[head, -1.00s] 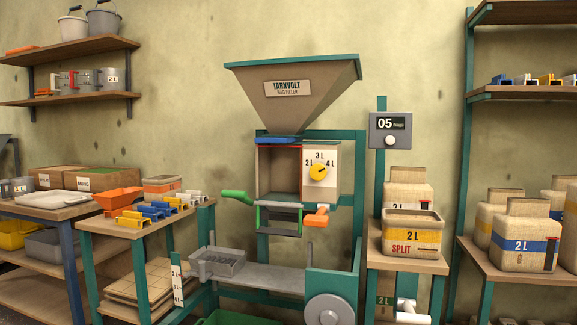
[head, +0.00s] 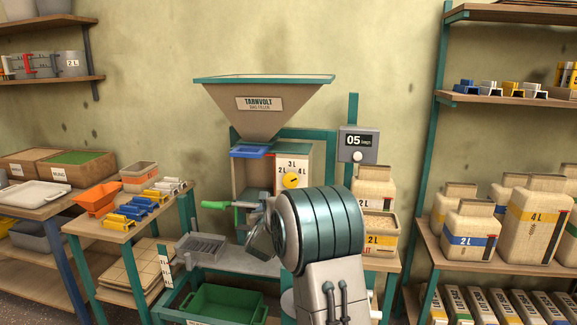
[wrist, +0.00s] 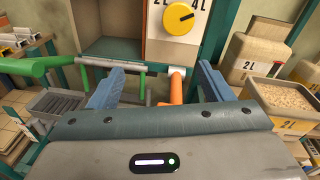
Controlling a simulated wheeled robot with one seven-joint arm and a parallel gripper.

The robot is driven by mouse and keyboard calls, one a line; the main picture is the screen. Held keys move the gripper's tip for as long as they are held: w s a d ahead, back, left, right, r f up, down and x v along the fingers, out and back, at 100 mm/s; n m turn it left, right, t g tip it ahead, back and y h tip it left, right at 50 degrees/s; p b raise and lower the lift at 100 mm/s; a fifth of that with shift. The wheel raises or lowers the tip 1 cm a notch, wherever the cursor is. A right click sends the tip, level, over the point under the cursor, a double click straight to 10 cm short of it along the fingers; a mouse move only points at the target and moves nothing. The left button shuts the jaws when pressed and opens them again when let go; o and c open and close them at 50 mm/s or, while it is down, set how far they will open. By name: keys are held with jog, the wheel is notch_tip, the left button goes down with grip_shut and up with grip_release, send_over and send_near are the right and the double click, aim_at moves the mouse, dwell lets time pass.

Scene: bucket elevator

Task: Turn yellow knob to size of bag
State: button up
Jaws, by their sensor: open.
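The yellow knob (head: 291,180) is on the pale dial plate of the bag filler, among the marks 2L, 3L and 4L. It also shows at the top of the wrist view (wrist: 179,17), where its dark mark points up and right, towards 4L. My gripper (wrist: 160,78) is open and empty, below and in front of the knob and apart from it. An orange handle (wrist: 177,88) shows between its fingers. In the head view my arm covers the lower right of the filler. An open bag marked 2L (wrist: 283,100), filled with pale grains, stands at the right.
A green handle (head: 214,205) sticks out left of the filler. A grey tray (head: 203,246) and green bin (head: 226,304) lie below. A counter (head: 357,141) reads 05. Bags marked 2L (head: 467,240) and 4L (head: 534,217) stand on the right shelf.

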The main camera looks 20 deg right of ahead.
aim_at(290, 182)
jog(key=w+d+m+p, duration=0.1)
jog(key=w+d, duration=0.2)
jog(key=w, duration=0.1)
jog(key=w+d+r+m+h+p, duration=0.1)
jog(key=w+d+p, duration=0.1)
jog(key=w+d, duration=0.1)
jog(key=w+d+m+p, duration=0.1)
jog(key=w+d, duration=0.2)
jog(key=w, duration=0.2)
jog(key=shift+d+r+h+p, duration=0.3)
jog(key=shift+d+r, duration=0.05)
jog(key=shift+r, duration=0.05)
jog(key=c, duration=0.9)
